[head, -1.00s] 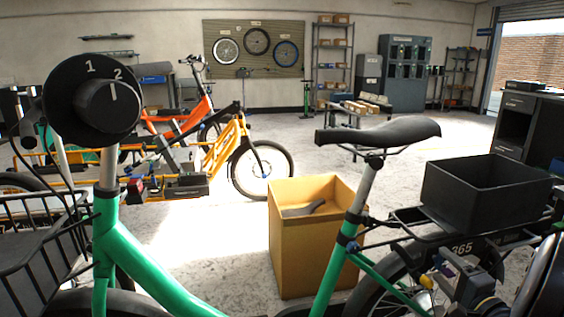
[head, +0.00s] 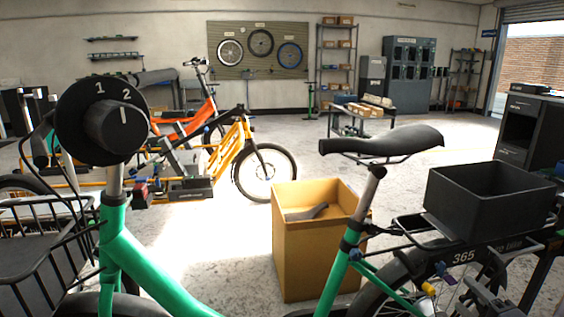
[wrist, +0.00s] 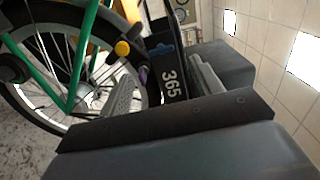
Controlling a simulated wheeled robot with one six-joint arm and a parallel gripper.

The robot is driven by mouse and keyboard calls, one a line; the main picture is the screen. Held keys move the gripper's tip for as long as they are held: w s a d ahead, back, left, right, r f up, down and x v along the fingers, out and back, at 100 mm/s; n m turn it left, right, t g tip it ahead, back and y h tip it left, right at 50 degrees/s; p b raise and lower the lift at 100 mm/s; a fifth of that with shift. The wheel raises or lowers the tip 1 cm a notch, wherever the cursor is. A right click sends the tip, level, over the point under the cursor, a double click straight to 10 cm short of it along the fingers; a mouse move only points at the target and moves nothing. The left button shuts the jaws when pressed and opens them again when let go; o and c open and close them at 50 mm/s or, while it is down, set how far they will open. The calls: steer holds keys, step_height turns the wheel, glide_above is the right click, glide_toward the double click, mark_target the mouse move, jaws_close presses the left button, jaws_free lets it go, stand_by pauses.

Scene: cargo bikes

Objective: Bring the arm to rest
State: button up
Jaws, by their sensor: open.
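In the wrist view my gripper (wrist: 165,88) shows as two grey fingers set apart, with nothing seen between them. A black plate marked 365 (wrist: 170,85) lies beyond the fingers, and a wheel and green frame tubes of the bike (wrist: 75,75) are to the left. In the head view the green cargo bike (head: 150,265) fills the foreground, with a black saddle (head: 385,142). A black dial marked 1 and 2 (head: 75,125) is at its front.
A black open box (head: 480,215) sits on the rear rack. A cardboard box (head: 305,250) holding a dark piece stands on the floor behind the bike. Yellow (head: 230,150) and orange (head: 205,115) bikes stand farther back. Open floor lies around the low table (head: 350,112).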

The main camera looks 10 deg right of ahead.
mark_target(444, 271)
steer(key=w, duration=0.2)
steer(key=w+b, duration=0.1)
steer(key=w, duration=0.2)
steer(key=w+b, duration=0.1)
steer(key=w, duration=0.1)
steer(key=shift+w+a+f, duration=0.15)
steer(key=shift+w+a, duration=0.1)
steer(key=shift+a, duration=0.1)
steer(key=shift+r+m+p, duration=0.3)
steer(key=shift+r+p, duration=0.1)
steer(key=shift+p, duration=0.25)
steer(key=shift+s+d+p, duration=0.1)
steer(key=shift+p, duration=0.35)
steer(key=m+p, duration=0.4)
steer(key=p, duration=0.3)
steer(key=shift+m+p, duration=0.3)
steer(key=shift+m, duration=0.1)
steer(key=m+p, duration=0.3)
steer(key=p, duration=0.3)
steer(key=m+p, duration=0.6)
steer(key=p, duration=0.2)
steer(key=shift+r, duration=0.1)
steer(key=m+p, duration=0.2)
steer(key=p, duration=0.1)
steer(key=shift+d+m, duration=0.1)
steer(key=shift+m, duration=0.3)
steer(key=shift+f+m+p, duration=0.2)
steer(key=shift+m+p, duration=0.2)
steer(key=shift+p, duration=0.1)
